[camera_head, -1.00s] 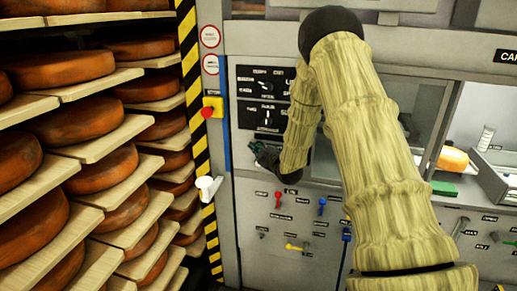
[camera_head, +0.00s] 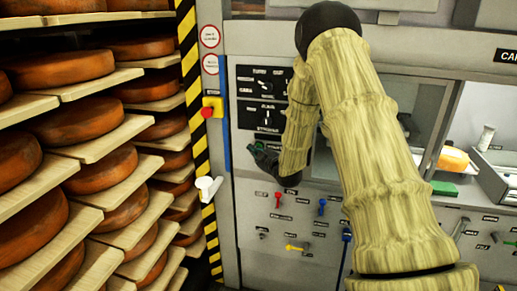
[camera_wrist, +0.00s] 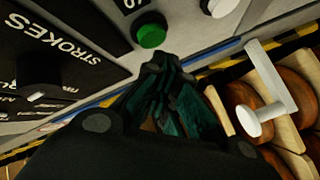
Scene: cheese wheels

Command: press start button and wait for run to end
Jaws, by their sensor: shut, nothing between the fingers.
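A round green button (camera_wrist: 150,35) shows on the grey machine panel in the wrist view, next to a dark plate lettered "STROKES". A green spot near my gripper in the head view seems to be the same button (camera_head: 259,145). My gripper (camera_wrist: 165,62) is shut and empty. Its fingertips are just below the green button in the wrist view, with a small gap showing between them. In the head view my gripper (camera_head: 264,160) is small and dark, close to the panel under the black dial plate (camera_head: 252,118). The button's label is mostly cut off.
A red stop knob on a yellow box (camera_head: 212,106) and a white handle (camera_head: 208,187) are left of my gripper. Coloured levers (camera_head: 322,206) sit below. Cheese wheels fill the shelves (camera_head: 95,145) at left. A black-and-yellow striped post (camera_head: 190,60) divides them from the machine.

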